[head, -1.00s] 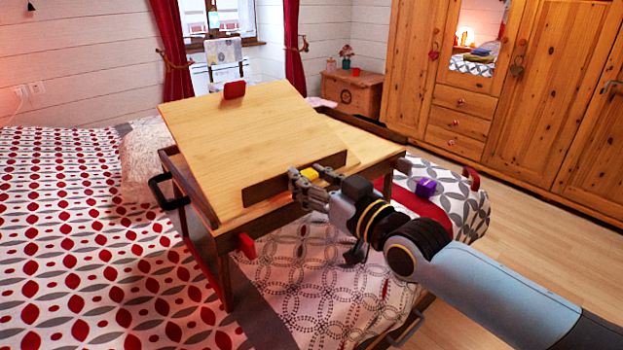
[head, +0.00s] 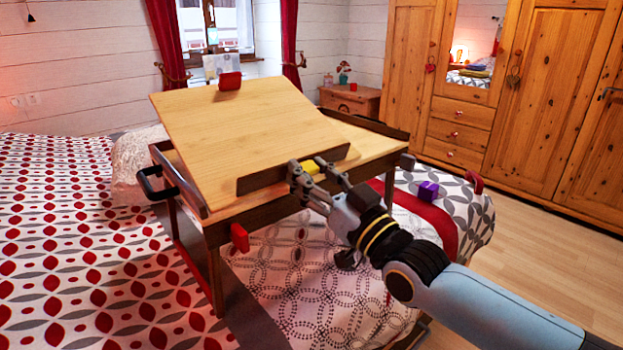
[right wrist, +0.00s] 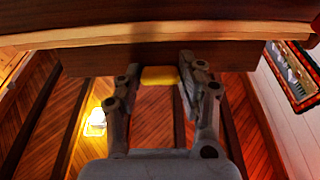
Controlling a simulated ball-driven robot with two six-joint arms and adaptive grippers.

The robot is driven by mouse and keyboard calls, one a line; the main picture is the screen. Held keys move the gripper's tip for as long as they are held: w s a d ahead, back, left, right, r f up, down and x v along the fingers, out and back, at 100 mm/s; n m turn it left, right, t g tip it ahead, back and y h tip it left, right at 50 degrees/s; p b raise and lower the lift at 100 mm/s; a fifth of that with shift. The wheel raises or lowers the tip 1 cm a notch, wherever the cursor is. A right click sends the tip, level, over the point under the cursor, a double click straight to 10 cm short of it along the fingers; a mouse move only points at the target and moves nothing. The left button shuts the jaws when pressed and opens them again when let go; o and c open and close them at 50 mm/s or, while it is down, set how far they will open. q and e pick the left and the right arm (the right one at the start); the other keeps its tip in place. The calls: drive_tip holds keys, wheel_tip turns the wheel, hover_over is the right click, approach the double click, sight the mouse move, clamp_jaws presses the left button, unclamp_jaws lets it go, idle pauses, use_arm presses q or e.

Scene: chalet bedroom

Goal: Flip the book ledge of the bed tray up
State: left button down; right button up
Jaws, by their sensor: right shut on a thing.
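The bed tray (head: 205,236) stands on the bed with its light wooden top board (head: 235,125) tilted up. The book ledge (head: 262,179) is a dark brown strip along the board's lower front edge. It also shows in the right wrist view (right wrist: 100,60), below the pale board edge. A yellow tab (head: 309,168) sits on the ledge's right part. My right gripper (head: 311,167) is shut on this tab, with a finger on each side; the tab shows between the fingers in the wrist view (right wrist: 160,76). My left gripper is out of view.
A red block (head: 240,238) sits at the tray's front corner and another red piece (head: 230,81) on the board's top edge. A black handle (head: 158,186) juts out at left. Wardrobes stand behind.

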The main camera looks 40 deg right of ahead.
drive_tip(key=o, duration=1.2)
drive_tip(key=shift+c, duration=0.2)
drive_tip(key=v, duration=1.2)
